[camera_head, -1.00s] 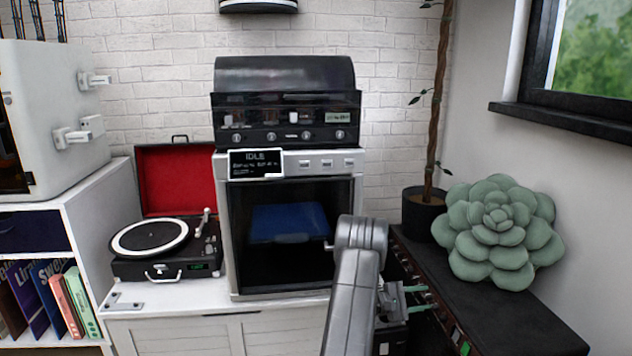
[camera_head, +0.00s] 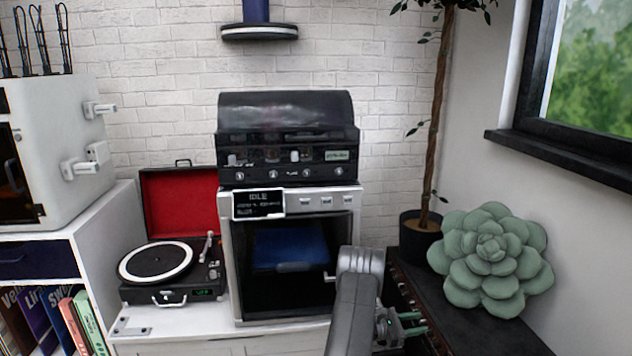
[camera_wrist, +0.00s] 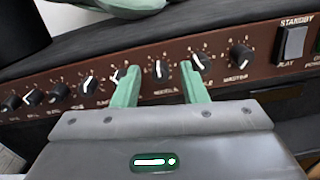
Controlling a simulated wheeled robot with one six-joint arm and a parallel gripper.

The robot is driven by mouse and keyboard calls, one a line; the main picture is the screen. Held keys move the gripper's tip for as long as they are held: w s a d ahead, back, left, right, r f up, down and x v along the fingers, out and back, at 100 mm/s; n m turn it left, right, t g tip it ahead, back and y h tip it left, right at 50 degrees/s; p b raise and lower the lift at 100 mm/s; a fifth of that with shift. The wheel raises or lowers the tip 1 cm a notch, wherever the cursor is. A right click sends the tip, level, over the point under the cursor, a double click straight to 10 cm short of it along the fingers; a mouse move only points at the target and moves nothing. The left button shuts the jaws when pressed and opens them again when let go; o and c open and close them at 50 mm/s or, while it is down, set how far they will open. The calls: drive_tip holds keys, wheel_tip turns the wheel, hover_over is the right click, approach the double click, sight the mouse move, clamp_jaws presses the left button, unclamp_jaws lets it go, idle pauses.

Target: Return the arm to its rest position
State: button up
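My arm rises from the bottom edge of the head view, with its grey elbow in front of the printer's lower right. My gripper (camera_head: 422,322) points right, towards the front of the black amplifier (camera_head: 480,312). In the wrist view my gripper (camera_wrist: 158,70) has two green fingers well apart with nothing held between them. The amplifier's brown knob panel (camera_wrist: 225,50) lies just beyond the fingertips, and one knob shows between them. I cannot tell whether a fingertip touches the panel.
A machine with an IDLE display (camera_head: 258,203) stands on a white cabinet, under a black grill-like unit (camera_head: 287,130). A record player (camera_head: 165,263) is to its left. A green succulent-shaped object (camera_head: 490,260) sits on the amplifier, near a potted plant (camera_head: 420,240).

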drive_tip(key=shift+n+p, duration=0.65)
drive_tip(key=shift+n, duration=0.15)
